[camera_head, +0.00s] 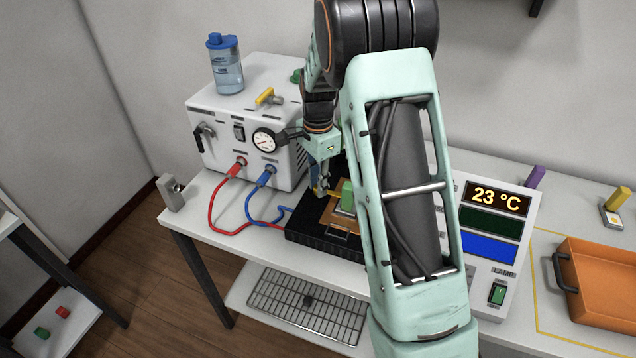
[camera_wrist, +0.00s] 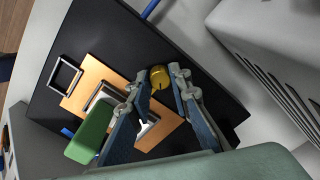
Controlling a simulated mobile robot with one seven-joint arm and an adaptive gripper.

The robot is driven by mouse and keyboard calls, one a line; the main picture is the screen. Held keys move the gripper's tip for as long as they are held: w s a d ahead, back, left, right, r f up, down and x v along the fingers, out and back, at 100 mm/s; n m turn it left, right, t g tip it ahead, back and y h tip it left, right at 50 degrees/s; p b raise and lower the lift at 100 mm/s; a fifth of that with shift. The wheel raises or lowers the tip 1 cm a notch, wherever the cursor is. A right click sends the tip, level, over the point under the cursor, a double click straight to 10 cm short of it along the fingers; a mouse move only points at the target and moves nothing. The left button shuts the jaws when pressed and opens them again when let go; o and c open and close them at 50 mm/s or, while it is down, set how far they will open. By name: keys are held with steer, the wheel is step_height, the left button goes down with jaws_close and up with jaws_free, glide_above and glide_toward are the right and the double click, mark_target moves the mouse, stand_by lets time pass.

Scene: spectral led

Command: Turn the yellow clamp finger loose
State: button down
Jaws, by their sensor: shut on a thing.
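The yellow clamp finger (camera_wrist: 158,77) shows as a short yellow piece between my fingertips in the wrist view. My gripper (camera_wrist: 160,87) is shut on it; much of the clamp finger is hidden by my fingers. In the head view my gripper (camera_head: 319,190) points down over the black block (camera_head: 300,232), beside an orange-brown plate (camera_head: 328,215) with a metal handle. A green block (camera_head: 347,194) stands on this plate; it also shows left of my fingers in the wrist view (camera_wrist: 90,133).
A white power box (camera_head: 220,140) with a gauge stands behind left, with red (camera_head: 213,205) and blue cables reaching the black block. My arm hides part of the bench. A display panel (camera_head: 497,225) reading 23 °C and an orange tray (camera_head: 605,262) are at right.

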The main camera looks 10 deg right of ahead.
steer(key=n, duration=1.9)
steer(key=shift+n, duration=0.3)
stand_by(0.5)
steer(key=c, duration=1.8)
jaws_free()
steer(key=shift+o, duration=0.2)
step_height(320, 180, up, 12)
